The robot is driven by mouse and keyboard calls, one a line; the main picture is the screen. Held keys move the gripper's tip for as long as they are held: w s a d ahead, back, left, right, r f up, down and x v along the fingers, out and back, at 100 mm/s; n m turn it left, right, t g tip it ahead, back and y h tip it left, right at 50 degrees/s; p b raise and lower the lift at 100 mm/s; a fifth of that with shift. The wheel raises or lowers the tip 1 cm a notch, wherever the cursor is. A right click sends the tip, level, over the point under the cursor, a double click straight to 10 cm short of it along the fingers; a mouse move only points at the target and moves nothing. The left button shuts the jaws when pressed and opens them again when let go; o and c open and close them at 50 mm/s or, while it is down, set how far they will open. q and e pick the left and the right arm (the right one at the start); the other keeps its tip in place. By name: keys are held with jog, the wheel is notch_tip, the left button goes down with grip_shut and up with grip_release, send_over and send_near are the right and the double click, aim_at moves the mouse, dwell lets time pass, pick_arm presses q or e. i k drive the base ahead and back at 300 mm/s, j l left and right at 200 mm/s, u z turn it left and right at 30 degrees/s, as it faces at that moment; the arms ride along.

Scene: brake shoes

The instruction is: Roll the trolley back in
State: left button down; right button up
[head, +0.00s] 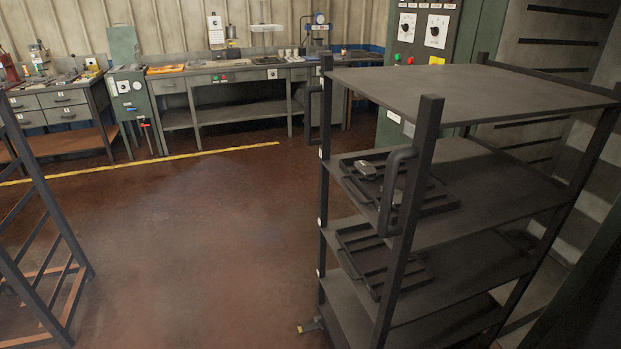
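The trolley (470,85) is a dark grey shelf rack on the right side of the head view. It stands upright with a bare top plate and several shelves below. Two dark handles stick out from its left-facing side, a near handle (393,190) and a far handle (310,115). Dark slotted trays with some small parts lie on the upper middle shelf (365,170), and another slotted tray (385,258) is on the shelf below. A yellow-tipped piece (308,326) shows at the floor by its base. Its wheels are not clearly seen. Neither gripper is in view.
A pale wall with dark slots (560,42) stands behind and right of the trolley. A grey-green control cabinet (425,35) is behind it. Workbenches (240,70) line the back wall. A dark frame (35,235) stands at left. The brown floor (200,240) between is clear, crossed by a yellow line (215,150).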

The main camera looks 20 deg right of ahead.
aim_at(468, 257)
jog(key=i+z, duration=0.4)
jog(key=i+j+z, duration=0.15)
jog(key=z, duration=0.2)
jog(key=i+j+z, duration=0.25)
jog(key=z, duration=0.15)
